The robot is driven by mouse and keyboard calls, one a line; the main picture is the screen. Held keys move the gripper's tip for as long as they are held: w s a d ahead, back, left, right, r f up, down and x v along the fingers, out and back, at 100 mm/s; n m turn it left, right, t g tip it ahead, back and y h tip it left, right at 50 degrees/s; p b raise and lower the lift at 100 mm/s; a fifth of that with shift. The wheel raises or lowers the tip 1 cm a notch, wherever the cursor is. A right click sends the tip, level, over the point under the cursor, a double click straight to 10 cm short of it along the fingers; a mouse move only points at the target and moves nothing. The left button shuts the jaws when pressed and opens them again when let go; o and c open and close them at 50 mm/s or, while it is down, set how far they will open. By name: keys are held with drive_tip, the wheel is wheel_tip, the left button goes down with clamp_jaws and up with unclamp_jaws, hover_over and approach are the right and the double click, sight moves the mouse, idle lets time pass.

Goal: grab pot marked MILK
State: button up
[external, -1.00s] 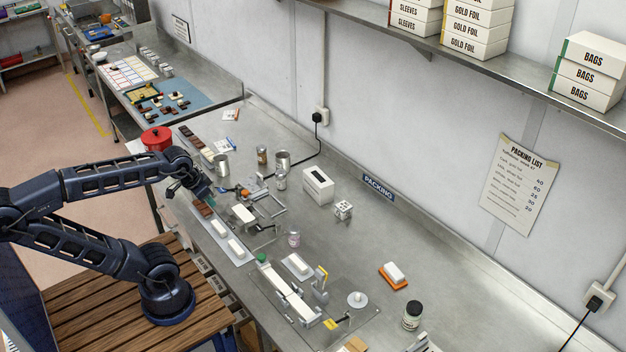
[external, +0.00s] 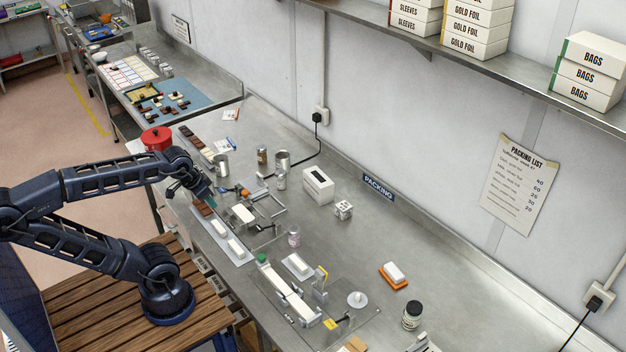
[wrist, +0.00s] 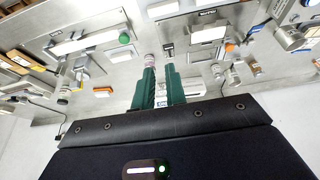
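No MILK label can be read on any pot. In the external view, a metal pot (external: 221,165) stands beside the row of chocolate bars. Another metal pot (external: 283,159) stands farther right, with a brownish can (external: 262,155) to its left and a small metal can (external: 281,181) just in front. My gripper (external: 208,191) hangs over the near edge of the bench, in front of these pots and apart from them. In the wrist view, my gripper's two green fingers (wrist: 160,68) stand close together with a narrow empty gap. A metal pot (wrist: 289,39) shows at the right.
A wire-frame fixture (external: 268,205), a white box (external: 318,186) and a pink-labelled jar (external: 294,238) stand to the right. A tray with white bars (external: 220,236) lies near the front edge. The bench toward the back wall is mostly clear.

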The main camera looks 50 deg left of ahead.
drive_tip(key=o, duration=1.6)
